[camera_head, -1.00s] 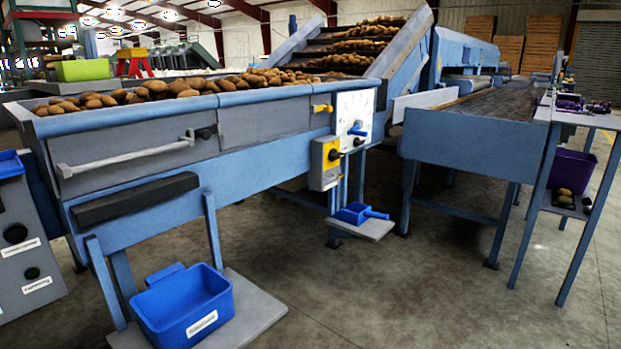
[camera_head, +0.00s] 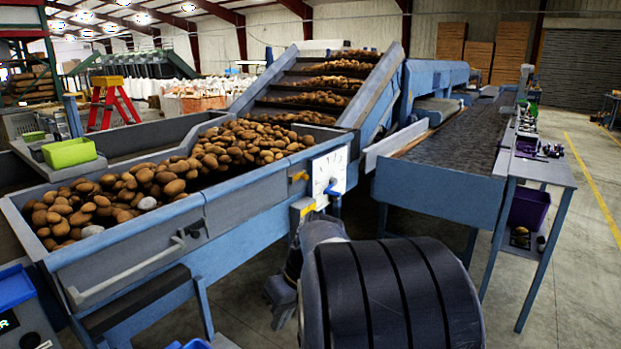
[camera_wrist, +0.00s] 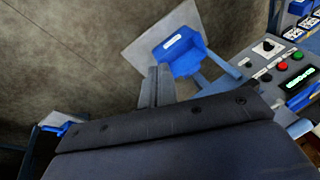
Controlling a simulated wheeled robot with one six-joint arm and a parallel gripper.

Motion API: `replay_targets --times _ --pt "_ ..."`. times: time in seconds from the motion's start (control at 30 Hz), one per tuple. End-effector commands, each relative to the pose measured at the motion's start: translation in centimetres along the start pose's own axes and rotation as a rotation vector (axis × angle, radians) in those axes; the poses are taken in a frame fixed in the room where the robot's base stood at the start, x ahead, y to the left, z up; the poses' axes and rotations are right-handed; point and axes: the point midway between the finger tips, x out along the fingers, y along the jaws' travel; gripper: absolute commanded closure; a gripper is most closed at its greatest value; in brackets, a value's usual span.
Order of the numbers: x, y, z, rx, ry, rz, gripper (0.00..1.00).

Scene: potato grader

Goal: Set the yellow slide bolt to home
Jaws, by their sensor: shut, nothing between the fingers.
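The small yellow slide bolt (camera_head: 300,176) sits on the hopper's grey side wall, just left of the white dial plate (camera_head: 329,178) in the head view. It is small there, and its exact position along its track cannot be told. The bolt does not show in the wrist view. My gripper (camera_wrist: 157,76) is shut and empty in the wrist view, over the floor near a blue tub (camera_wrist: 183,58).
The hopper (camera_head: 140,238) full of potatoes fills the left, with a grey bar handle on its side. A blue conveyor table (camera_head: 430,192) stands right. The wrist view shows a button panel (camera_wrist: 285,68) at right and a blue scoop (camera_wrist: 57,127) at left.

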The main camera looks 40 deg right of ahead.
Motion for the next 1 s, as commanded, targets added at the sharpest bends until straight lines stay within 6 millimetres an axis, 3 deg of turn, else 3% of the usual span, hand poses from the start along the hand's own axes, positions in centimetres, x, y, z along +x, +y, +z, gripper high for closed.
replay_targets --times 0.03,0.1,0.2,0.33,0.5,1.0 --pt "-3.6 -0.1 -1.1 -0.025 0.006 -0.018 1.00" --pt "-6.4 0.2 -1.9 -0.073 0.013 -0.047 1.00" --pt "-9.7 0.6 -2.9 -0.138 0.026 -0.081 1.00" --pt "-12.8 1.0 -3.6 -0.205 0.042 -0.114 1.00" --pt "-14.5 1.3 -4.0 -0.250 0.056 -0.134 1.00" --pt "-14.5 1.4 -4.0 -0.257 0.057 -0.136 1.00"
